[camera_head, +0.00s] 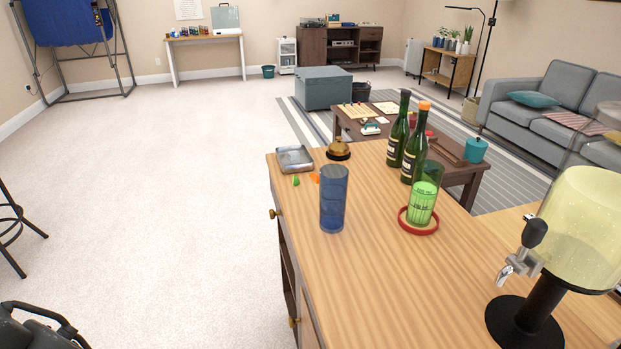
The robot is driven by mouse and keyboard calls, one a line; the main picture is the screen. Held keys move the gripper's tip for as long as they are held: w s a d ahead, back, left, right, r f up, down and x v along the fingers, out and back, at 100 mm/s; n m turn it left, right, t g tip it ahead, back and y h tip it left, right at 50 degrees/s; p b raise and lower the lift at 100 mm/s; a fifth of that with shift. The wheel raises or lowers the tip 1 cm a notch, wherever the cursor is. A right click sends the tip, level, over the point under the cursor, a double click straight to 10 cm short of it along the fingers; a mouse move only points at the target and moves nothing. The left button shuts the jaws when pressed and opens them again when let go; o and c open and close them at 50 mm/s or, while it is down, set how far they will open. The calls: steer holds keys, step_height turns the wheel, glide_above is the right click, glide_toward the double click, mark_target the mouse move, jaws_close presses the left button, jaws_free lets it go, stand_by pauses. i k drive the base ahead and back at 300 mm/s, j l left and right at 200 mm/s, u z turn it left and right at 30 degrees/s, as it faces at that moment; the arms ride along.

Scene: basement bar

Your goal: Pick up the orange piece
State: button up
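A small orange piece (315,177) lies on the wooden counter near its far left corner. It is partly hidden behind a blue glass (333,200), and its full shape is too small to tell. A small green piece (295,181) lies to its left, by the counter's left edge. My gripper (42,328) seems to be the dark part at the bottom left corner, cut off by the frame. It is well away from the counter and the orange piece. Its fingertips cannot be made out.
A metal tray (295,158) and a brass bell (338,150) stand just behind the pieces. Two green bottles (397,135), a green glass (423,195) in a red ring and a drink dispenser (580,230) stand to the right. Carpet left of the counter is clear; a stool (15,225) stands far left.

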mark_target(314, 177)
steer(key=i+j, duration=0.15)
steer(key=j, duration=0.25)
steer(key=i+j, duration=0.15)
steer(key=j, duration=0.2)
steer(key=i+j, duration=0.15)
steer(key=j, duration=0.25)
steer(key=i+j, duration=0.1)
steer(key=j, duration=0.25)
steer(key=i+j, duration=0.15)
steer(key=j, duration=0.25)
steer(key=i+j, duration=0.15)
steer(key=j, duration=0.2)
steer(key=j+z, duration=0.15)
steer(key=z, duration=0.25)
steer(key=i+j+z, duration=0.1)
steer(key=z, duration=0.25)
steer(key=j+z, duration=0.2)
steer(key=z, duration=0.2)
steer(key=i+z, duration=0.15)
steer(key=i, duration=0.35)
